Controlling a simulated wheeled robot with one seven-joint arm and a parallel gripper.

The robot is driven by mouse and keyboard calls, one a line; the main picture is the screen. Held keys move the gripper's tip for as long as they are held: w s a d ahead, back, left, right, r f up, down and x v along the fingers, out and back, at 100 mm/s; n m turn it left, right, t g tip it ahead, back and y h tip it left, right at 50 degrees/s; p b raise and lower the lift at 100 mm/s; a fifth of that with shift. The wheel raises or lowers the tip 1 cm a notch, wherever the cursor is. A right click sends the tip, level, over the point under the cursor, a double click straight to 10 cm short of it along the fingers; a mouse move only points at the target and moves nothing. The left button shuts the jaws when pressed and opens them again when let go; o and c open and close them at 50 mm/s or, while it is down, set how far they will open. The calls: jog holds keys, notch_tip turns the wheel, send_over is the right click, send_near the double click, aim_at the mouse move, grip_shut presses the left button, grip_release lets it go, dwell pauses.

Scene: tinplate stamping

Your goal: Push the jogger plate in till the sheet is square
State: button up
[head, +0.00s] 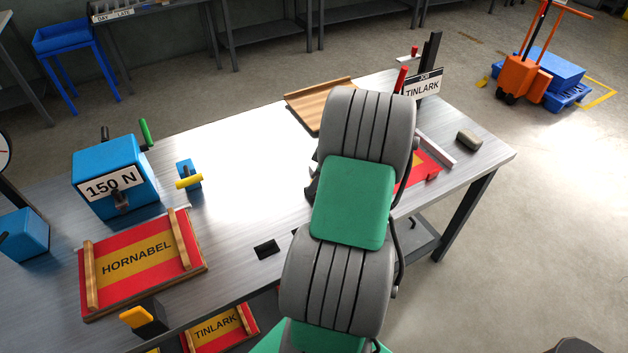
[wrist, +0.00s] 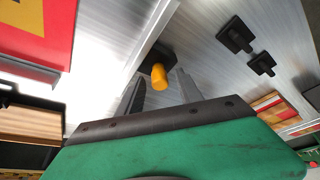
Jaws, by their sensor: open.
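My gripper (wrist: 160,78) shows in the wrist view with its two fingers apart, one on each side of a yellow knob (wrist: 159,77). The knob sits on a dark block beside a long metal strip (wrist: 150,36), which appears to be the jogger plate. I cannot tell whether the fingers touch the knob. A red and yellow sheet (wrist: 32,32) lies beyond the strip, at the upper left. In the head view, part of this sheet (head: 426,166) shows to the right of my arm, along a metal rail (head: 436,150). My arm hides the rest, including the gripper.
On the bench (head: 257,135) stand a blue 150 N block (head: 112,178) and a HORNABEL panel (head: 139,262).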

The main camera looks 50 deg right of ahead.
jog(key=shift+w+a+f, duration=0.1)
jog(key=shift+w+f, duration=0.1)
jog(key=shift+f, duration=0.25)
grip_shut()
dwell(1.1)
